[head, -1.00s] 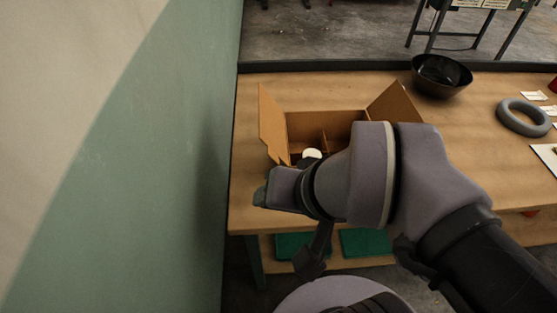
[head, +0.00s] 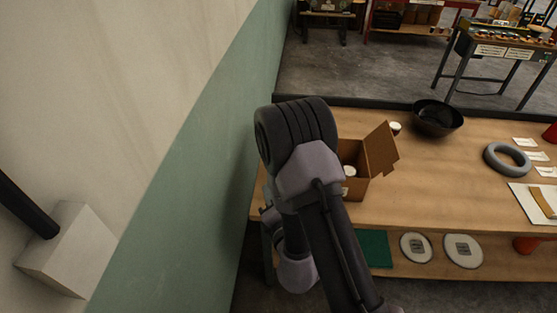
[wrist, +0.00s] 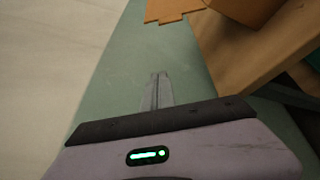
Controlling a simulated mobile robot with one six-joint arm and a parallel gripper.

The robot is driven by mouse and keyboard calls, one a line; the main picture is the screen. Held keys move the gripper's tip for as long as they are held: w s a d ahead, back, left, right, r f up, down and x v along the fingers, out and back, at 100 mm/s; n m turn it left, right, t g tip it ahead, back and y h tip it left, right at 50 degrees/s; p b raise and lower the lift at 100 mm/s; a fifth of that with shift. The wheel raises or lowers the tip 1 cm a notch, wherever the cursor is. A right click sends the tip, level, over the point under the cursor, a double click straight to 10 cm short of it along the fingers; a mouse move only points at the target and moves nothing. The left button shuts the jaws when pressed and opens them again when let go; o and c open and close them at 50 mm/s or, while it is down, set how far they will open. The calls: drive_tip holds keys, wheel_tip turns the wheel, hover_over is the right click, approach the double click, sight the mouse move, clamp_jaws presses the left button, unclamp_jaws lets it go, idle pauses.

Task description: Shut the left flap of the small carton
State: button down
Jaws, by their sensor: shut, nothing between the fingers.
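The small carton (head: 357,188) stands on the wooden table, partly hidden behind my arm in the head view. Its right flap (head: 381,148) stands open, tilted outward. Its left flap is hidden there by my arm. In the wrist view a notched cardboard flap (wrist: 172,10), apparently the left one, sticks out from the carton (wrist: 245,8) at the top. My gripper (wrist: 161,76) is shut and empty. Its fingertips are beside the table's edge, below and apart from that flap in the picture, with the green wall behind them. A white round item (head: 349,171) shows inside the carton.
The green and cream wall (head: 190,170) rises close on the left. A black bowl (head: 437,118) and a small white-topped jar (head: 395,128) stand behind the carton. A grey ring (head: 507,159) lies to the right. The wooden table (head: 440,190) is clear right of the carton.

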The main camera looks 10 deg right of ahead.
drive_tip(key=w+d+f+m+h+b, duration=0.1)
drive_tip(key=w+d+b, duration=0.1)
drive_tip(key=w+d, duration=0.4)
drive_tip(key=shift+w+f+h, duration=0.2)
drive_tip(key=shift+w+h, duration=0.1)
drive_tip(key=shift+w, duration=0.75)
